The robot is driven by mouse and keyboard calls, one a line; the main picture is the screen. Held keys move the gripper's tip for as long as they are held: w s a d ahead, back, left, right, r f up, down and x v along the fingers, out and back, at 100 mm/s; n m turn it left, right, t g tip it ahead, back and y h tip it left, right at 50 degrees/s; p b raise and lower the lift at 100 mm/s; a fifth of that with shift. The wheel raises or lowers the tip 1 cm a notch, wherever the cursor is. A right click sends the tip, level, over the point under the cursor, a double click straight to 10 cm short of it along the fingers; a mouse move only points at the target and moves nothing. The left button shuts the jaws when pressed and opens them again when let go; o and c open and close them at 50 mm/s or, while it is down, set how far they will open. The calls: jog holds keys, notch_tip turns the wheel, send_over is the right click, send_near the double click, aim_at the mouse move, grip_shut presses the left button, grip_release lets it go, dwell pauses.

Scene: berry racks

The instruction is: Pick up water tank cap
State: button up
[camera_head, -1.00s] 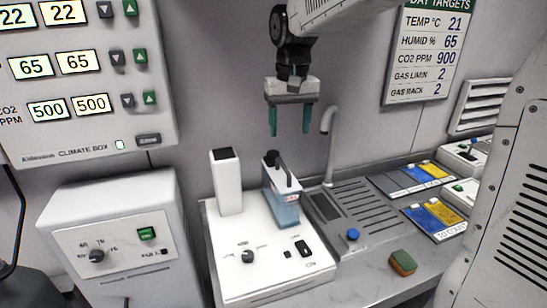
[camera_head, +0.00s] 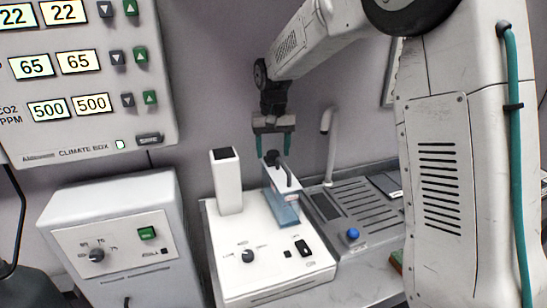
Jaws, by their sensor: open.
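The water tank (camera_head: 283,205) is a pale box with a translucent blue lower part, standing upright at the back right of a white machine. A small dark cap (camera_head: 271,158) sits on its top, next to a dark handle (camera_head: 286,174). My gripper (camera_head: 274,147) points down with its two green fingers apart. The fingertips are around or just above the dark cap, one to each side in the picture. Whether they touch it I cannot tell. Nothing is held.
The white machine (camera_head: 245,280) also carries a tall white column (camera_head: 228,185) left of the tank. A curved tap (camera_head: 328,140) and a grey drainboard with a round blue piece (camera_head: 352,234) are to the right. My arm hides the right-hand counter.

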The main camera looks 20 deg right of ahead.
jog(key=shift+f, duration=0.15)
jog(key=c, duration=1.1)
jog(key=shift+o, duration=0.2)
